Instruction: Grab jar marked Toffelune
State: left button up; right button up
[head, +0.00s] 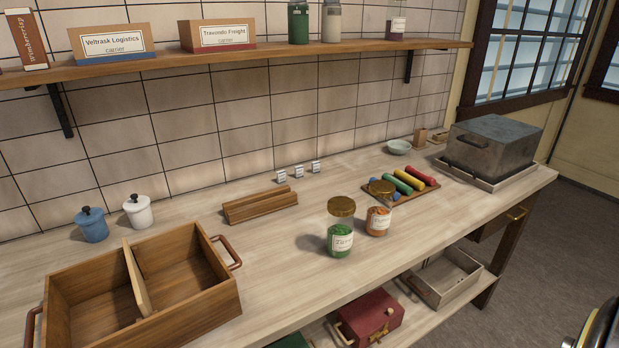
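Two glass jars with gold lids stand upright near the middle of the worktop. The taller jar (340,230) has green contents and a pale label that seems to start with "Tur", the rest unclear. The shorter jar (378,220) just right of it has orange contents and a label too small to read. I cannot make out the name Toffelune on any jar. Neither of my grippers shows in the head view.
A two-part wooden crate (212,247) stands at the front left, with blue (91,226) and white (138,213) lidded pots behind it. Coloured rollers lie on a board (429,189) behind the jars. A grey metal box (495,150) stands far right. The wall shelf (270,58) holds more jars.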

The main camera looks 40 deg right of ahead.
aim_at(378, 211)
jog(key=z, duration=2.8)
jog(key=i, duration=1.85)
jog(key=u, duration=3.7)
